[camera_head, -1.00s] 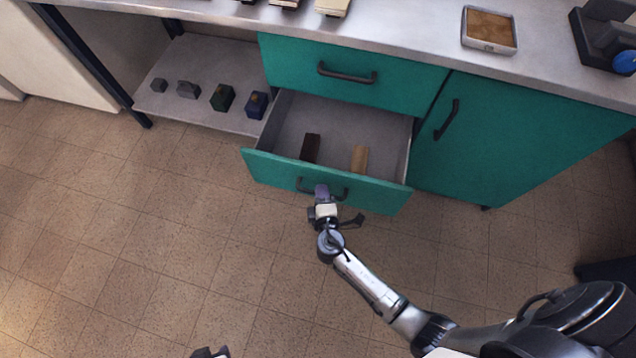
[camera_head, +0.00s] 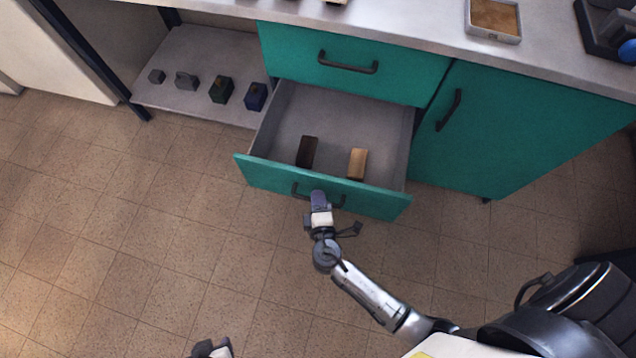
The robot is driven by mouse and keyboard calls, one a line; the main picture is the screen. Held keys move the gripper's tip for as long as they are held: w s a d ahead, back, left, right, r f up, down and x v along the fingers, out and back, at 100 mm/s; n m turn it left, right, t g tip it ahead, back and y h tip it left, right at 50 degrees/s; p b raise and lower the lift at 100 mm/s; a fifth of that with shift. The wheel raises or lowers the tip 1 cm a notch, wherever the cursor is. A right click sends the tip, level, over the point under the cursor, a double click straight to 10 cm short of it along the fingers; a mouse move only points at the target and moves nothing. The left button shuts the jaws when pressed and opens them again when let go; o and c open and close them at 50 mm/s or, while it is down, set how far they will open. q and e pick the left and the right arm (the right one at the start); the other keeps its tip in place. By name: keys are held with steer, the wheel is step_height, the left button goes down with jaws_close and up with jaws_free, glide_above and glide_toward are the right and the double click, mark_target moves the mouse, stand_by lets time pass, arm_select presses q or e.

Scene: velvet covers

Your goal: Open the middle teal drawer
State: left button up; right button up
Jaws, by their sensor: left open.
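The teal drawer (camera_head: 262,174) below the closed top drawer is pulled well out of the cabinet, and its grey inside shows. A dark brown block (camera_head: 307,151) and a light tan block (camera_head: 357,163) lie in it. Its dark bar handle (camera_head: 299,190) is on the front, partly hidden behind my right gripper. My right gripper (camera_head: 318,197) is at the middle of this handle and appears closed around it. My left gripper (camera_head: 212,349) is at the bottom edge over the floor, away from the drawer, open and mostly cut off.
The top teal drawer (camera_head: 400,85) is closed. A closed teal door (camera_head: 520,135) is to the right. Several small dark items stand on the grey shelf (camera_head: 200,60) at left. A tray (camera_head: 494,18) sits on the countertop. The floor before the drawer is free.

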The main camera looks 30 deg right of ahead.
steer(key=p+v, duration=0.3)
steer(key=v, duration=1.1)
steer(key=shift+p, duration=0.35)
steer(key=shift+w, duration=0.1)
